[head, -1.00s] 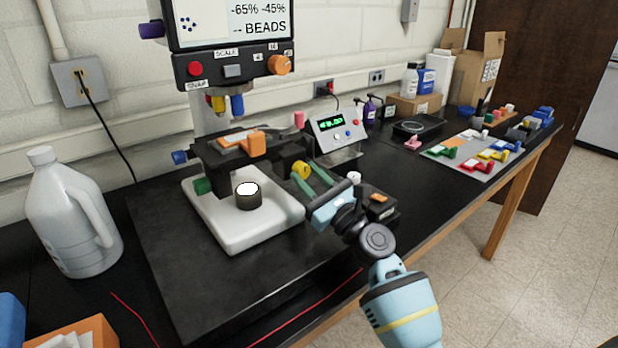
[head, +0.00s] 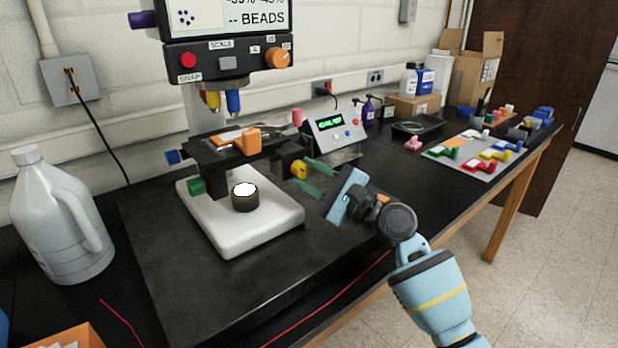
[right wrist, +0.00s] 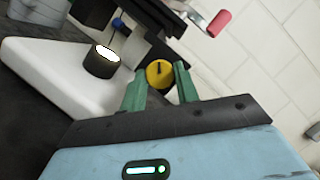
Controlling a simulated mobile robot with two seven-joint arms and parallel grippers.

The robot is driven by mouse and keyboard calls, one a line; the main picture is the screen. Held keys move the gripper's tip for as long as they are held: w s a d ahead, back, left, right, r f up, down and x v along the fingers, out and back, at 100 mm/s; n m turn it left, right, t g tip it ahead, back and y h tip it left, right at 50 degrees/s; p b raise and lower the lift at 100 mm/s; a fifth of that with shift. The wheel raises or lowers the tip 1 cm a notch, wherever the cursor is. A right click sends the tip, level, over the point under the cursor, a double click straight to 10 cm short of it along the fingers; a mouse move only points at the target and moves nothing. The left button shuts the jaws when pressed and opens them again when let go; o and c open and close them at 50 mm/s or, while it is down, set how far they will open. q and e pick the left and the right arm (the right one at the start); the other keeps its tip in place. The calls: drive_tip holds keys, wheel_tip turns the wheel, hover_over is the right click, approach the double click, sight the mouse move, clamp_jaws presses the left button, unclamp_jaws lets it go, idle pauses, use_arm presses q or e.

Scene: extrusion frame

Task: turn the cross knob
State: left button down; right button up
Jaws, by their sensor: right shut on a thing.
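The microscope (head: 210,125) stands on the bench with a white base (head: 245,232) and a dark stage (head: 215,148). A yellow round knob (head: 299,169) sticks out at the right of its stage; I take it as the cross knob. In the right wrist view the knob (right wrist: 159,73) has a dark mark on its face. My right gripper (head: 306,177) reaches it from the right, its green fingers shut on either side of the knob; the fingers also show in the wrist view (right wrist: 160,82). The screen (head: 228,12) above shows percentages, cut off at the top. My left gripper is not in view.
A box with a green display (head: 335,128) stands behind the gripper. A grey jug (head: 60,220) stands at the left. A red wire (head: 330,298) runs along the bench front.

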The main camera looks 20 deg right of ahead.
drive_tip(key=n+g, duration=0.1)
drive_tip(key=n, duration=0.3)
drive_tip(key=shift+r+g, duration=0.15)
drive_tip(key=shift+g, duration=0.25)
drive_tip(key=n+g+p, duration=0.1)
drive_tip(key=n, duration=0.2)
drive_tip(key=shift+r, duration=0.15)
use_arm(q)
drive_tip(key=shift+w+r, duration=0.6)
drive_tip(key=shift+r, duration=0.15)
use_arm(e)
drive_tip(key=shift+n+h, duration=0.4)
drive_tip(key=shift+n, duration=0.2)
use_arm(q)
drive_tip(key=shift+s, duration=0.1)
use_arm(e)
drive_tip(key=o, duration=1)
drive_tip(key=shift+c, duration=0.2)
drive_tip(key=shift+d, duration=0.15)
